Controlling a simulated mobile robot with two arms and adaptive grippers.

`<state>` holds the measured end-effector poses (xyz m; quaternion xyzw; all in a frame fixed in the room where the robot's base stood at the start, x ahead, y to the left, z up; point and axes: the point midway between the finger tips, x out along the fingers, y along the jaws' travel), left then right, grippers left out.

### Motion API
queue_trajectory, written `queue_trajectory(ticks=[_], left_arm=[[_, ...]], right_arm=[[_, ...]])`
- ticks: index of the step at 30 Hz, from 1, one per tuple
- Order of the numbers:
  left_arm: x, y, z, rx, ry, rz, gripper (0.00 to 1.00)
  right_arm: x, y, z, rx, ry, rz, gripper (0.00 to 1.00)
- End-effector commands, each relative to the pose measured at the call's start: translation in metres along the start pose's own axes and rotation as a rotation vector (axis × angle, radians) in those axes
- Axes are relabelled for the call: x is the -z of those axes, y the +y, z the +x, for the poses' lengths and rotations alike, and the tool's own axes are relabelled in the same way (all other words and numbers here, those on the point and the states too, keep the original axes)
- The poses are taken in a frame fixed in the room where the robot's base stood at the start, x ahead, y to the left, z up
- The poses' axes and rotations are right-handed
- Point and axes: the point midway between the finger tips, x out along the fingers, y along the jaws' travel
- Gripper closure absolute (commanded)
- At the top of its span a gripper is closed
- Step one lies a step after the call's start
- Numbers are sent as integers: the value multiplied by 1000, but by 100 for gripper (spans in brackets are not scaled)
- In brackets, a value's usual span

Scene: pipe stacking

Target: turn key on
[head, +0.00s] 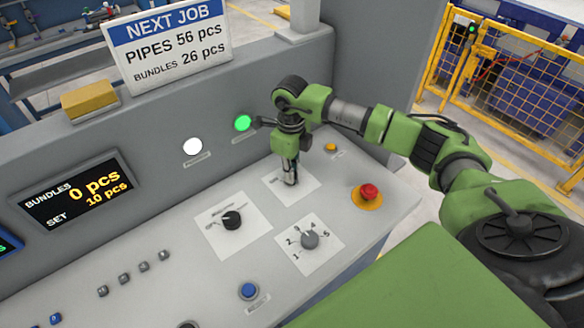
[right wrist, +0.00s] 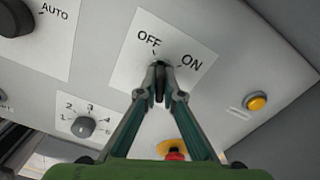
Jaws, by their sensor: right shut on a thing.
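The key switch sits on a white plate (head: 308,186) on the sloped grey panel. The plate also shows in the right wrist view (right wrist: 133,75), with OFF at the upper left and ON at the upper right. My right gripper (head: 290,182) reaches down to this plate. In the right wrist view its two fingertips (right wrist: 160,92) are closed together on the small dark key (right wrist: 159,70) below the two labels. The fingers hide most of the key, so I cannot tell which label it points to. My left gripper is not in view.
A red emergency button (head: 369,192) and a small yellow button (head: 330,147) stand right of the key plate. A black selector knob (head: 231,220) and a grey numbered dial (head: 310,240) are nearby. A green lamp (head: 243,123) and a white lamp (head: 193,146) are on the upright panel.

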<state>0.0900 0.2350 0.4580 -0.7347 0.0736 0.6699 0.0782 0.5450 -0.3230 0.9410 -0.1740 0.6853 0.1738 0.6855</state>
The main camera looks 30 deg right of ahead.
Motion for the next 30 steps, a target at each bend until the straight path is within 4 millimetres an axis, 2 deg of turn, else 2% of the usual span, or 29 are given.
queue_trajectory(ticks=[8, 16, 26, 30], left_arm=[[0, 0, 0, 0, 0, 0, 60], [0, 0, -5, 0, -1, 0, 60], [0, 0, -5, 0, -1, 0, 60], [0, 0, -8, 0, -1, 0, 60]], right_arm=[[1, 0, 1, -1, 3, 12, 100], [1, 1, 0, -2, 3, 267, 100], [1, 1, 1, -1, 3, 305, 100], [1, 1, 0, -2, 4, 405, 100]])
